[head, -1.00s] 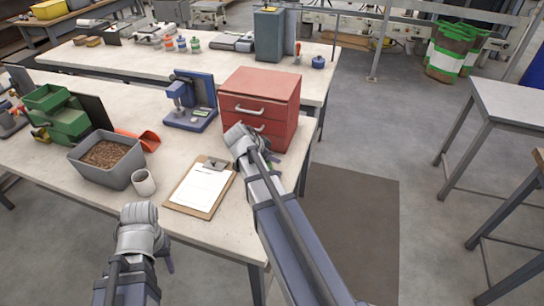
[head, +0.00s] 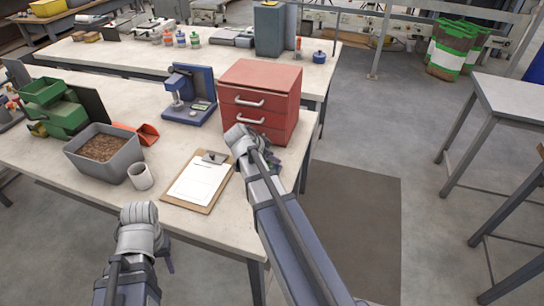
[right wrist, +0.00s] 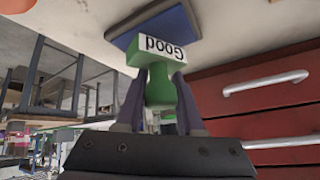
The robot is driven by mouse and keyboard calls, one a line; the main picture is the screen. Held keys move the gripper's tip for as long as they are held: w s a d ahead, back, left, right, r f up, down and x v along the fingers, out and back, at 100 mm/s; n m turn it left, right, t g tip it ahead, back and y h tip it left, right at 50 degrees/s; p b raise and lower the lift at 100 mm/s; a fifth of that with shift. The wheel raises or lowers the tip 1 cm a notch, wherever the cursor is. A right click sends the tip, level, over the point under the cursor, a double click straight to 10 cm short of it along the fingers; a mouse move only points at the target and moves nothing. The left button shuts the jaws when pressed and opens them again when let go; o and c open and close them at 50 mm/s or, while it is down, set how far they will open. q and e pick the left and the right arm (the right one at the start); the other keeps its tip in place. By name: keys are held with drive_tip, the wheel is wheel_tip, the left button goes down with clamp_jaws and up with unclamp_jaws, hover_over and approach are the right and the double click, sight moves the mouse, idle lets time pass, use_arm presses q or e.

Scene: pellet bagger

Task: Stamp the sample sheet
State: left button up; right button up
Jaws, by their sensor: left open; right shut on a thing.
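The sample sheet (head: 199,181) lies flat on a brown clipboard (head: 182,203) on the near bench. My right gripper (head: 273,161) is in front of the red drawer cabinet, to the right of the clipboard. The stamp cannot be made out in the head view. A blue flat-based thing (right wrist: 181,24) shows beyond the stamp. My left gripper (head: 168,261) is open at the bench's front edge, its fingers mostly hidden.
The red drawer cabinet (head: 258,80) stands close behind my right gripper; it also shows in the right wrist view (right wrist: 265,120). A blue device (head: 190,95), a grey bin of pellets (head: 110,170), a white cup (head: 140,177) and an orange scoop (head: 148,133) stand on the bench.

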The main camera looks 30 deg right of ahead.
drive_tip(key=shift+f+b, duration=0.55)
idle(1.4)
wheel_tip(320, 180, up, 7)
drive_tip(key=p, duration=0.7)
idle(0.4)
drive_tip(key=shift+a, duration=0.1)
